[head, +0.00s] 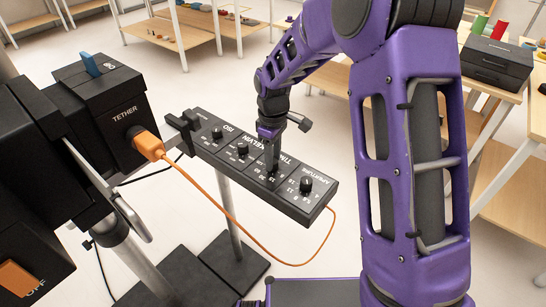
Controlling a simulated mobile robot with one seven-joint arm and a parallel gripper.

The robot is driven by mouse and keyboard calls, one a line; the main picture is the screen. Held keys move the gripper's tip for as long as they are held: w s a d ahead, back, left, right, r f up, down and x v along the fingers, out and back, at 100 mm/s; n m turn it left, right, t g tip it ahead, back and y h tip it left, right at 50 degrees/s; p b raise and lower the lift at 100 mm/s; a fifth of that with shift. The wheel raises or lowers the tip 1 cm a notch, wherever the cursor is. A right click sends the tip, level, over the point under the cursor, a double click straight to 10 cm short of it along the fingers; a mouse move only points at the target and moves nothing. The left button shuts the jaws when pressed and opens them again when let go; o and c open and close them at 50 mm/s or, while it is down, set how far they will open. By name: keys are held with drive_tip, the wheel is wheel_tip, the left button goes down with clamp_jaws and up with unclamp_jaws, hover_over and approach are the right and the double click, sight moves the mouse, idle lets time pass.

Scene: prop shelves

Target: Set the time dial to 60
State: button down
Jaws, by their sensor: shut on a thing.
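A long black dial panel (318,208) carries a row of black knobs labelled ISO, KELVIN, TIME and APERTURE; the labels appear upside down from here. My gripper (271,168) points down at the panel and is shut on the time dial, the knob between KELVIN and APERTURE. The fingers largely hide that knob, and its pointer setting cannot be read. The aperture dial (306,185) stands to the right of the gripper. The kelvin dial (243,149) and the ISO dial (217,132) stand to its left.
An orange cable (205,195) runs from the black TETHER box (125,125) and loops below the panel. A grey stand (229,210) supports the panel. Wooden shelves (170,35) stand behind, and a shelf with black drawers (497,65) is at right.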

sight(274, 161)
drive_tip(key=shift+m, duration=0.4)
drive_tip(key=shift+c, duration=2.4)
unclamp_jaws()
wheel_tip(274, 161, up, 18)
drive_tip(key=p, duration=0.1)
drive_tip(key=shift+f+p, duration=0.25)
drive_tip(key=shift+p, duration=0.1)
drive_tip(key=shift+d, duration=0.1)
